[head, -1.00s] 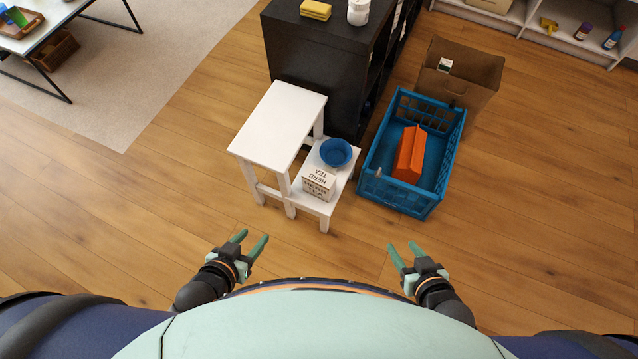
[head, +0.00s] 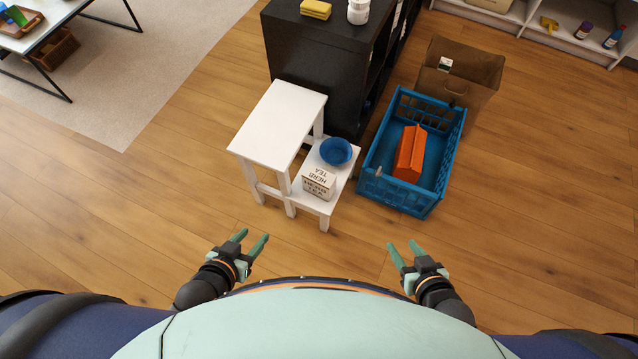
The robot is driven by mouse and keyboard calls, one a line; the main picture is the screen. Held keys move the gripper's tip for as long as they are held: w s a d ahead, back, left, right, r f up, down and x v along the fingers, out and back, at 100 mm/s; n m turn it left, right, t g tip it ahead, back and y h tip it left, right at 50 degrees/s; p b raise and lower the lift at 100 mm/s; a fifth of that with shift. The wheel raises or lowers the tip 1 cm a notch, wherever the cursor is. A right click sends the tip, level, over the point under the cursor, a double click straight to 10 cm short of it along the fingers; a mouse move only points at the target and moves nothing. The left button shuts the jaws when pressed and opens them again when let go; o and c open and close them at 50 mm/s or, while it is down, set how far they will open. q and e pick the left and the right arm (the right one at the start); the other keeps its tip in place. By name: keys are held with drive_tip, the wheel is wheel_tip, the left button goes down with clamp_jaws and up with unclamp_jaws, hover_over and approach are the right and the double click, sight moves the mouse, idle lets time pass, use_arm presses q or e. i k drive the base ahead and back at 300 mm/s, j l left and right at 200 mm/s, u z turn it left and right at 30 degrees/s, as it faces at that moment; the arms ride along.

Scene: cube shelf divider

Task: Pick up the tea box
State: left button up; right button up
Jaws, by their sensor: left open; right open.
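The tea box (head: 319,183) is a small white box with dark lettering that reads "HERB TEA". It sits on the lower step of a white step stool (head: 277,127), in front of a blue bowl (head: 336,152). My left gripper (head: 254,243) is open and empty, below and to the left of the stool in the head view. My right gripper (head: 403,252) is open and empty, below and to the right of the stool. Both are apart from the tea box.
A blue crate (head: 400,203) holding an orange object (head: 410,154) stands right of the stool. A black shelf (head: 318,70) with a yellow item and white bottle on top stands behind the stool. Wood floor is clear in front.

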sight(319, 182)
drive_tip(key=i+l, duration=0.6)
drive_tip(key=i+l+u, duration=0.15)
drive_tip(key=u, duration=0.3)
drive_tip(key=i+l+u, duration=0.15)
drive_tip(key=l+u, duration=0.3)
drive_tip(key=j, duration=0.15)
